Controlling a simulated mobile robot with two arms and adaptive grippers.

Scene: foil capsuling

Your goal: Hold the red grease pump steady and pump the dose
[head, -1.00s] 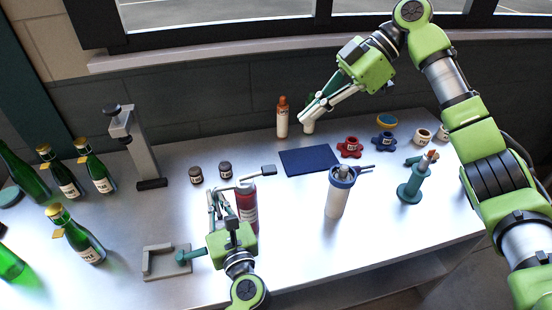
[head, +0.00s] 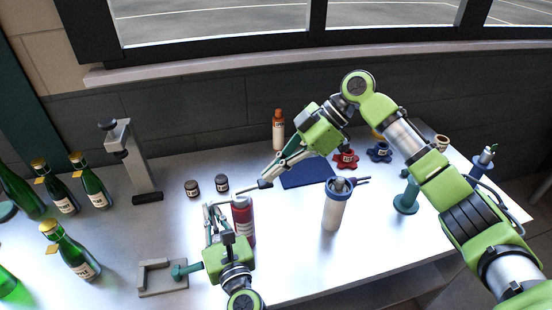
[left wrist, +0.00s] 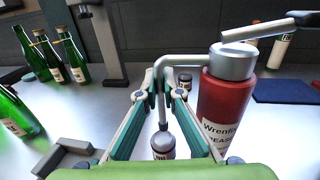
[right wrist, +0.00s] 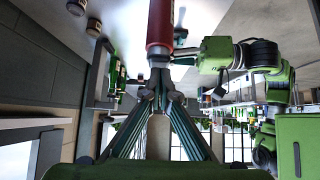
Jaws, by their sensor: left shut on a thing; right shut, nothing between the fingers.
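The red grease pump (head: 245,222) stands upright on the bench, with a silver head and spout and a lever reaching right. In the left wrist view the pump (left wrist: 226,105) is just right of my fingers. My left gripper (head: 214,208) is closed around its thin spout (left wrist: 161,100). A small labelled thing (left wrist: 163,146) shows under the spout tip; what it is I cannot tell. My right gripper (head: 270,182) is shut and empty at the lever's dark end; contact is unclear. The red pump body (right wrist: 161,25) also shows beyond its tips in the right wrist view.
A blue mat (head: 305,175) and a white canister with a blue collar (head: 333,212) are right of the pump. Two small jars (head: 222,183) stand behind it. A grey bracket (head: 150,290) is front left; green bottles (head: 92,182) stand farther left.

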